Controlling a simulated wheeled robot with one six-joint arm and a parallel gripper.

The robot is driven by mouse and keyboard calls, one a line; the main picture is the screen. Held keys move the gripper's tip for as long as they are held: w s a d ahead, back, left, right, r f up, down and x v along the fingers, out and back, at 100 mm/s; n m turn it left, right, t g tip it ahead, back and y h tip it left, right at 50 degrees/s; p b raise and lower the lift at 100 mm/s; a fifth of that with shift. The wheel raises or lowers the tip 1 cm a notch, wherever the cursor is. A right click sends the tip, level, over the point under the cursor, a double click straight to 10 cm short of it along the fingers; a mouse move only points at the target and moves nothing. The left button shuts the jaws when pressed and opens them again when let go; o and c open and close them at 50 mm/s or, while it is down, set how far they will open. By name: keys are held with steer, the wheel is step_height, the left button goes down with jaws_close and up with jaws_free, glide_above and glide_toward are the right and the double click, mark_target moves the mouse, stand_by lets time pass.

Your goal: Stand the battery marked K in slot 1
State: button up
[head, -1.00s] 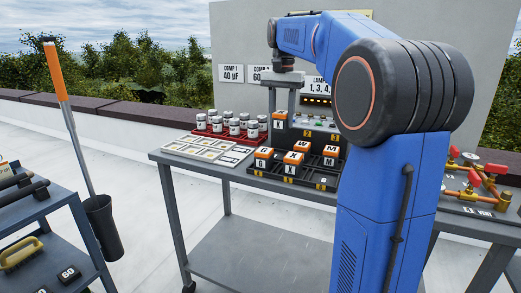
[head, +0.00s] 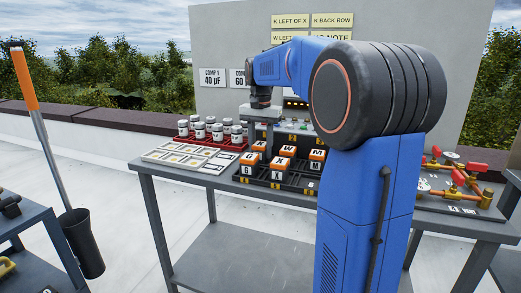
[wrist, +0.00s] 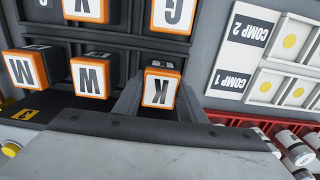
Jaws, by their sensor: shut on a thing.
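The battery marked K (wrist: 158,88) has an orange-edged white top and a dark body. My gripper (wrist: 157,100) is shut on it, one finger at each side. In the head view K (head: 259,147) is upright at the back left of the black battery rack (head: 292,187), left of the W battery (head: 287,151) and behind the G battery (head: 248,164). Its top looks about level with its neighbours. Its base is hidden, so I cannot tell whether it is fully seated. The slot number there is hidden too.
The X battery (head: 278,166) and M battery (head: 317,155) also stand in the rack. A pale comp card tray (head: 190,160) and a red tray of white jars (head: 210,136) lie to the left. Red-handled valves (head: 468,170) are on the right. Notes (head: 332,20) hang behind.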

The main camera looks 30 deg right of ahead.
mark_target(261, 144)
steer(key=shift+f, duration=0.15)
steer(key=o, duration=1.3)
step_height(261, 144, up, 12)
steer(key=shift+r, duration=0.1)
